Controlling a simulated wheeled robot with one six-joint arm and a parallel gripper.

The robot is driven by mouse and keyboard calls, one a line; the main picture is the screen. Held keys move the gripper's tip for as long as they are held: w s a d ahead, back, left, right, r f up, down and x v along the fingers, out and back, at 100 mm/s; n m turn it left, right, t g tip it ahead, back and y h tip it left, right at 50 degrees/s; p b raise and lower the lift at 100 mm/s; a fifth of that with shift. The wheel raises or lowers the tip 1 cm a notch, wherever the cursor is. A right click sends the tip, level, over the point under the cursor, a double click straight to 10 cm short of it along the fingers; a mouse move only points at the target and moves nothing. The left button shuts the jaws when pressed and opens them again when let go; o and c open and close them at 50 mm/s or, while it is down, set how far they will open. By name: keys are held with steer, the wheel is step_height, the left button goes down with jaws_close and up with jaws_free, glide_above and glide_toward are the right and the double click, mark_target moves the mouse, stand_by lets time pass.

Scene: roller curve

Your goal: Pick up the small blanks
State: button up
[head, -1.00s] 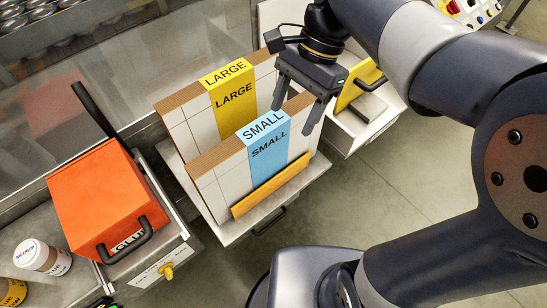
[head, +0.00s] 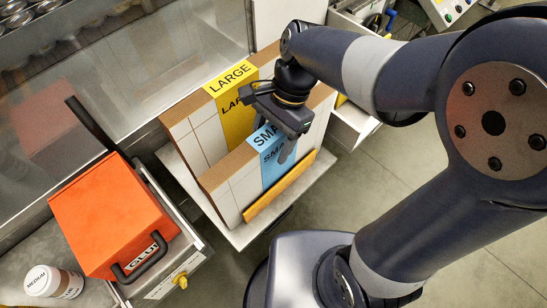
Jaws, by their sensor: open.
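The small blanks (head: 227,190) stand upright as a stack with brown edges and white faces, wrapped by a blue band (head: 271,165) that reads SMALL. They stand in front of the taller large blanks (head: 188,138), which have a yellow band (head: 231,88). My gripper (head: 283,150) is over the blue band at the top of the small blanks. One finger shows in front of the blue band; the other is hidden. I cannot tell whether the fingers touch the blanks. The gripper is open.
Both stacks stand on a grey tray (head: 238,238) with a wooden lip (head: 279,187) at the front. A glass panel (head: 150,60) is behind.

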steer(key=shift+c, duration=0.4)
jaws_close()
stand_by(0.4)
